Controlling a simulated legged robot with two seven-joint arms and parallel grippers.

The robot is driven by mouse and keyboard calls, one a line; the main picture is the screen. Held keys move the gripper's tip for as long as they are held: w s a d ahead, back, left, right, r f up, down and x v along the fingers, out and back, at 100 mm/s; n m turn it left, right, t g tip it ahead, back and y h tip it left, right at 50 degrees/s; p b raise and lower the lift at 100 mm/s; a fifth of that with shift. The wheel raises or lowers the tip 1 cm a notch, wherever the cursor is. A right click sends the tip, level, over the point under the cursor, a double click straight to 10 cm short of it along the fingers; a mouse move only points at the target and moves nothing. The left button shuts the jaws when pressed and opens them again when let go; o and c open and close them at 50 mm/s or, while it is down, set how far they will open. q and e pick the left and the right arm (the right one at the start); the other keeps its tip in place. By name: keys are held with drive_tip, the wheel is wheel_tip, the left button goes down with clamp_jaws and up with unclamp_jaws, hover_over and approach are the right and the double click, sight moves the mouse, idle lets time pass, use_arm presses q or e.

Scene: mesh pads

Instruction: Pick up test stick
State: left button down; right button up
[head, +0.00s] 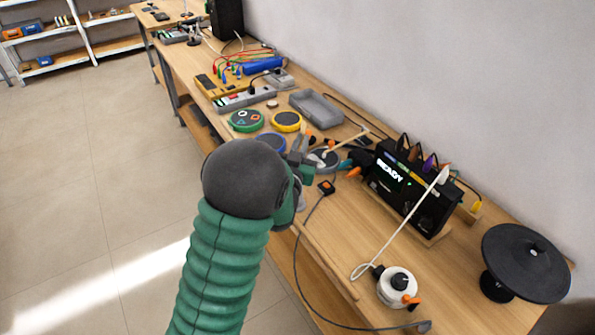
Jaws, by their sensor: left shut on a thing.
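My left gripper (309,155) reaches in from the lower left over the table and is shut on a thin pale stick (347,142), which seems to be the test stick. The stick slants up to the right above a grey round pad (325,159). The gripper hides its near end. A green pad (247,120), a yellow pad (287,121) and a partly hidden blue pad (271,141) lie just beyond the gripper. My right gripper is not in view.
A black box with a lit display (405,185) stands right of the gripper, by the wall. A grey tray (316,108) lies behind the pads. A white round device (397,288), a long white rod (405,222), a dark cable (297,262) and a black disc stand (525,262) are nearer.

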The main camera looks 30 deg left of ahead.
use_arm(q)
drive_tip(key=c, duration=1.9)
unclamp_jaws()
drive_tip(key=shift+w+d+f+h, duration=0.15)
drive_tip(key=shift+w+d+h, duration=0.1)
drive_tip(key=shift+d, duration=0.2)
drive_tip(key=shift+w+d+f+h, duration=0.15)
drive_tip(key=shift+w+d, duration=0.1)
drive_tip(key=shift+d, duration=0.2)
drive_tip(key=o, duration=0.5)
drive_tip(key=shift+w+d+m, duration=0.2)
drive_tip(key=shift+d+m, duration=0.1)
drive_tip(key=shift+d, duration=0.2)
drive_tip(key=shift+o, duration=0.2)
drive_tip(key=shift+s+a+r, duration=0.1)
drive_tip(key=shift+s+a, duration=0.05)
drive_tip(key=shift+a, duration=0.3)
